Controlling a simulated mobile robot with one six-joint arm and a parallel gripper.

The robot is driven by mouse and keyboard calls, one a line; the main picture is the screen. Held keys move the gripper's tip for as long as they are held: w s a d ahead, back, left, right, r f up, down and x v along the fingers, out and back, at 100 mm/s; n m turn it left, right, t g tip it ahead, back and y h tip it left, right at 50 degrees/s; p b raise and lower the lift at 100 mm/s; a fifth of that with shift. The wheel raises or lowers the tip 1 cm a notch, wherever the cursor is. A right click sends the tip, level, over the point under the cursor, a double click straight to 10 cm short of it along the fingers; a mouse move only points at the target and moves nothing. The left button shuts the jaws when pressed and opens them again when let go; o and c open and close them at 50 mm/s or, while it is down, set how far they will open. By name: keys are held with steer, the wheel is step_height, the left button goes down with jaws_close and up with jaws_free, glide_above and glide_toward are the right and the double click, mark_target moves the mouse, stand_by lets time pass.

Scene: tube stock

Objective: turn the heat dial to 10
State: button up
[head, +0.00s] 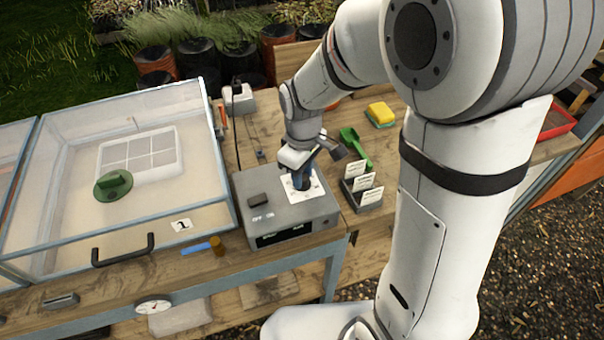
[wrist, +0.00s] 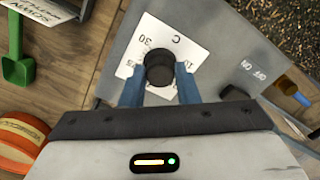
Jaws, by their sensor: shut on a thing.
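The heat dial is a black round knob (wrist: 159,68) on a white scale card (wrist: 148,42) atop a grey control box (head: 312,212). In the wrist view the card shows "30", "C" and part of other numbers; the rest of the scale is hidden by the knob and fingers. My gripper (wrist: 160,86) has its two blue fingers on either side of the knob and is shut on it. In the head view my gripper (head: 301,182) stands over the card and hides the dial. I cannot tell which number the dial points at.
An OFF/ON switch (head: 258,200) sits on the box beside the dial. A label holder (head: 370,207) and a green scoop (head: 356,146) lie to the right. A glazed cold frame (head: 50,235) stands left. A yellow sponge (head: 380,112) lies farther back.

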steer(key=n+b, duration=0.1)
steer(key=n, duration=0.4)
steer(key=shift+w+a, duration=0.1)
steer(key=n, duration=0.5)
steer(key=shift+b, duration=0.3)
steer(key=shift+n, duration=0.5)
steer(key=o, duration=1)
steer(key=shift+r, duration=0.1)
step_height(320, 180, up, 8)
steer(key=shift+f, duration=0.15)
